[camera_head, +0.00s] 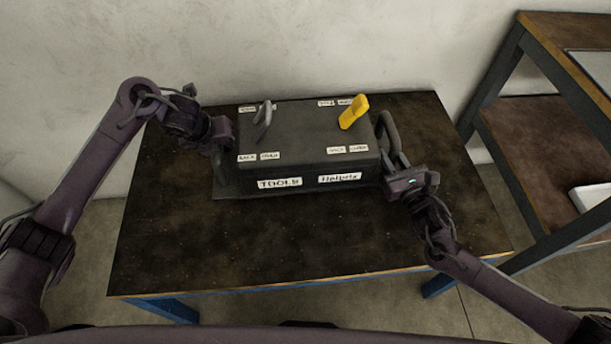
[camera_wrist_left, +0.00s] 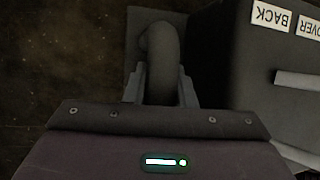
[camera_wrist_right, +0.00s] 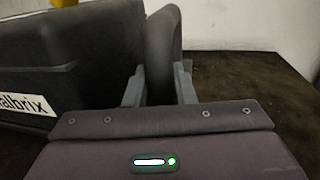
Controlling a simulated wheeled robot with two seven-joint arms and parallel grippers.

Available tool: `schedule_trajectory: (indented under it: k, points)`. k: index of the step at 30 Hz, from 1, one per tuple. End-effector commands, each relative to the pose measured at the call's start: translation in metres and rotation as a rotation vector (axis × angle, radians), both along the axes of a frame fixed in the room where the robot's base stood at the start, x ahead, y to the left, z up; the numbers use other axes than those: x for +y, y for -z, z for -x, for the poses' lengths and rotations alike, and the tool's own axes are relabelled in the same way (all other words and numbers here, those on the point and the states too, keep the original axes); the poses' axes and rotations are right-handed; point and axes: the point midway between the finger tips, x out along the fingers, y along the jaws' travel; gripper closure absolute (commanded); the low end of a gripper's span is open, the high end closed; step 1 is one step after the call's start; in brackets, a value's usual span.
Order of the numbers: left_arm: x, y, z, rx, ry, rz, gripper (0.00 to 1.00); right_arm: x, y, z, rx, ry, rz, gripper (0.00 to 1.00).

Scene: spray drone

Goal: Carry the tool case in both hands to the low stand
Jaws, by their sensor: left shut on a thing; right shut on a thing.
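The dark grey tool case (camera_head: 305,140) sits on a dark, worn table, with white labels on its lid and front. It also shows in the left wrist view (camera_wrist_left: 235,60) and in the right wrist view (camera_wrist_right: 70,60). My left gripper (camera_head: 222,150) is shut on the case's left side handle (camera_wrist_left: 162,50). My right gripper (camera_head: 398,175) is shut on the right side handle (camera_wrist_right: 162,50). A grey handle and a yellow piece (camera_head: 353,111) stand up from the lid. I cannot tell which piece of furniture is the low stand.
The table (camera_head: 230,255) has a bare front area and blue legs. A wall (camera_head: 230,45) stands close behind it. At the right is a metal-framed shelf unit (camera_head: 545,110) with a brown lower shelf, holding a white object (camera_head: 592,194).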

Motion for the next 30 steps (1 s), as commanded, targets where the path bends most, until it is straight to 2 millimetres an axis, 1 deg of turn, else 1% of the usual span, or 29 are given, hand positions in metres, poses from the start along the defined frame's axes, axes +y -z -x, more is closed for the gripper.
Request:
schedule_trajectory:
  k: [1,14,23,30]
  points:
    - [-0.001,-0.004,-0.003,-0.012,0.000,0.005,1.00,0.001,-0.007,-0.003,-0.017,0.000,-0.006,1.00]
    - [-0.001,-0.004,-0.003,-0.012,-0.001,0.005,1.00,0.001,-0.007,-0.003,-0.017,0.000,-0.006,1.00]
    - [-0.001,0.003,-0.003,-0.012,-0.001,0.005,1.00,0.001,0.001,-0.003,-0.017,0.000,-0.006,1.00]
    - [-0.001,0.015,-0.003,-0.012,0.000,0.005,1.00,0.001,0.012,-0.002,-0.017,0.000,-0.006,1.00]
